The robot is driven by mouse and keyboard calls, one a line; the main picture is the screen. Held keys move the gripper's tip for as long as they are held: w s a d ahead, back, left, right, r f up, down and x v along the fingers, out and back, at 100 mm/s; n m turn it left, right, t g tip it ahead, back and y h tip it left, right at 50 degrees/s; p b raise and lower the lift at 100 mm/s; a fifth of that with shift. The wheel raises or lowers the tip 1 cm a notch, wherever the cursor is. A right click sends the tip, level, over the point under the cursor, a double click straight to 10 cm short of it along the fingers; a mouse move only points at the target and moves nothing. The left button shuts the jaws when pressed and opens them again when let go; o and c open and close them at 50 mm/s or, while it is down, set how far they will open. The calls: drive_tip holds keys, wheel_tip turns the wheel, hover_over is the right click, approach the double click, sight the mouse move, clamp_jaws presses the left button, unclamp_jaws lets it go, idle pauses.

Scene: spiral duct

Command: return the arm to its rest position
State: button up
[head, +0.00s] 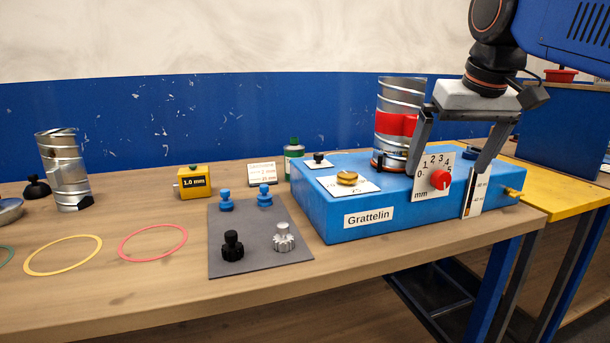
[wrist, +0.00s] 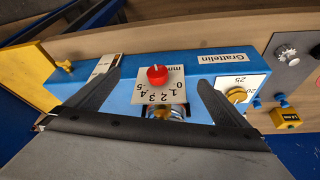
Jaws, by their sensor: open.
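My gripper (head: 445,172) hangs from my arm at the right, in front of and above the blue Grattelin machine (head: 330,200). Its two dark fingers are spread wide with nothing between them. In the head view the red knob (head: 440,179) on the white 0-to-5 mm dial plate shows between the fingers. In the wrist view the fingers (wrist: 155,90) also stand to either side of the red knob (wrist: 157,75). I cannot tell how far the fingertips are from the machine. A spiral metal duct with a red band (head: 396,124) stands upright at the machine's back.
A grey mat (head: 262,255) holds blue, black and silver knobs. A second duct (head: 64,170), a yellow 1.0 mm block (head: 194,182) and coloured rings (head: 153,243) are to the left. A yellow table (head: 568,190) is at the right. The wooden front edge is clear.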

drive_tip(key=s+f, duration=0.5)
drive_tip(key=f, duration=0.5)
drive_tip(key=s+d+f, duration=0.1)
drive_tip(key=s+f, duration=0.4)
drive_tip(key=f, duration=0.6)
drive_tip(key=s+d+f, duration=0.1)
drive_tip(key=s+f, duration=0.4)
drive_tip(key=f, duration=0.5)
drive_tip(key=shift+s+d+f, duration=0.15)
drive_tip(key=shift+s+d, duration=0.05)
drive_tip(key=shift+s, duration=0.15)
